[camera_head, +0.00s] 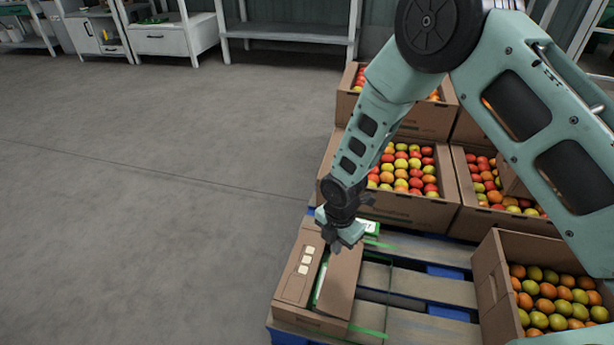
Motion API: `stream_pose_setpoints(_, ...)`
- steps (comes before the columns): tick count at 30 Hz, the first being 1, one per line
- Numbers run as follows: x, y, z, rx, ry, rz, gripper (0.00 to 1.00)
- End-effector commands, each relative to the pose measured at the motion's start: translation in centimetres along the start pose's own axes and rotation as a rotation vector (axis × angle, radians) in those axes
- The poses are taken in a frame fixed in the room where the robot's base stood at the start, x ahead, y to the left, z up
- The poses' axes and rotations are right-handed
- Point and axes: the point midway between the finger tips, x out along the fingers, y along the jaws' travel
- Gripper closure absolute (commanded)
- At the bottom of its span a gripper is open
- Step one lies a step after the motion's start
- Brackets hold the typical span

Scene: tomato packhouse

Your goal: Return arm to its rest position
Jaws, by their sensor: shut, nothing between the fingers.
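My arm is green and black and reaches in from the upper right of the head view, bent down toward the pallet. My gripper (342,236) is shut and empty. I cannot tell whether the fingertips touch the carton. My forearm hides parts of the boxes behind it.
The blue and wooden pallet (428,288) has bare slats in the middle. Open cartons of red, orange and green tomatoes stand behind (400,207) and at the right (489,277). Grey benches (287,30) line the back. The floor (150,200) at left is clear.

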Motion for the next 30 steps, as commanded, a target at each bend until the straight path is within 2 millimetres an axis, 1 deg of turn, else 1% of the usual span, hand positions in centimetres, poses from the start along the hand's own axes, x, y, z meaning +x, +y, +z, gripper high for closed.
stream_pose_setpoints(2,0.0,0.0,0.0,0.001,0.0,0.0,1.0)
stream_pose_setpoints(4,-0.5,0.0,-0.1,0.014,0.001,0.002,1.0)
stream_pose_setpoints(5,-0.9,0.1,-0.2,0.027,0.002,0.004,1.0)
stream_pose_setpoints(7,-2.3,0.0,-0.6,0.079,0.006,0.008,1.0)
stream_pose_setpoints(8,-3.2,0.0,-0.8,0.109,0.009,0.01,1.0)
stream_pose_setpoints(11,-6.7,-0.5,-1.9,0.244,0.02,0.017,1.0)
stream_pose_setpoints(12,-8.3,-0.8,-2.4,0.307,0.026,0.019,1.0)
stream_pose_setpoints(14,-10.6,-1.5,-3.2,0.4,0.033,0.02,1.0)
stream_pose_setpoints(15,-12.0,-2.0,-3.7,0.462,0.038,0.02,1.0)
stream_pose_setpoints(17,-14.1,-2.9,-4.5,0.553,0.045,0.019,1.0)
stream_pose_setpoints(18,-15.4,-3.5,-5.0,0.613,0.05,0.019,1.0)
stream_pose_setpoints(21,-18.6,-5.3,-6.4,0.763,0.059,0.017,1.0)
stream_pose_setpoints(23,-20.3,-6.5,-7.2,0.851,0.064,0.014,1.0)
stream_pose_setpoints(24,-21.3,-7.4,-7.7,0.908,0.066,0.012,1.0)
stream_pose_setpoints(27,-23.8,-9.8,-8.9,1.056,0.07,0.007,1.0)
stream_pose_setpoints(30,-25.8,-12.4,-10.1,1.199,0.07,0.004,1.0)
